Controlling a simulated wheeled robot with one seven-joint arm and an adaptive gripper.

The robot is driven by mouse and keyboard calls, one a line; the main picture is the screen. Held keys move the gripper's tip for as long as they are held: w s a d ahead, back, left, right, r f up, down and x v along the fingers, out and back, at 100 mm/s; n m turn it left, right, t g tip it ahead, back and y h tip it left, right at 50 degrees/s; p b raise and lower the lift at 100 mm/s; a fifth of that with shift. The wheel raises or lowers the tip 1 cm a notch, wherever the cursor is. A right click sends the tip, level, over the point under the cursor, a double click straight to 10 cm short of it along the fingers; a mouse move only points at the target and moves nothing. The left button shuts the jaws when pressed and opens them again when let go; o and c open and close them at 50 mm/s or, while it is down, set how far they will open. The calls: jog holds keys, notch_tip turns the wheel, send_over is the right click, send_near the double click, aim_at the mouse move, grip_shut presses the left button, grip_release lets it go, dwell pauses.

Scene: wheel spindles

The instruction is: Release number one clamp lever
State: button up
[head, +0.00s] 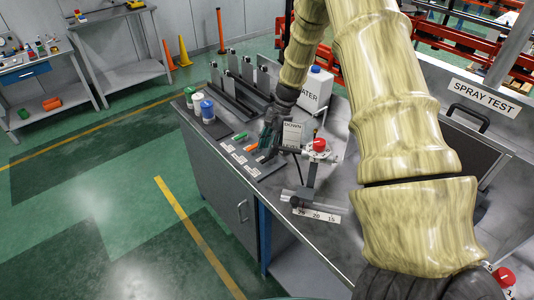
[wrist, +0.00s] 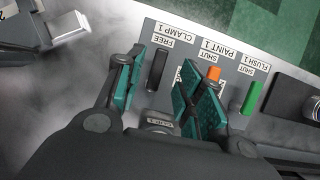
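The black clamp 1 lever (wrist: 157,68) stands on the panel in the wrist view, beside a label reading "CLAMP 1" and "FREE" (wrist: 172,34). My gripper (wrist: 163,77) is open, with one teal-padded finger on each side of the lever. The lever shows in the gap, apart from both pads in the picture; how far it lies below the fingertips I cannot tell. In the head view my gripper (head: 268,138) is low over the lever panel, and the black lever cannot be made out there.
An orange lever (wrist: 214,73) labelled "PAINT 1" and a green lever (wrist: 252,98) labelled "FLUSH 1" stand right of the fingers. In the head view, a white water container (head: 316,88), a "DOWN" sign (head: 292,134) and a red-topped fixture (head: 319,145) stand close by.

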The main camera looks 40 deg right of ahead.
jog(key=v, duration=0.8)
dwell(0.4)
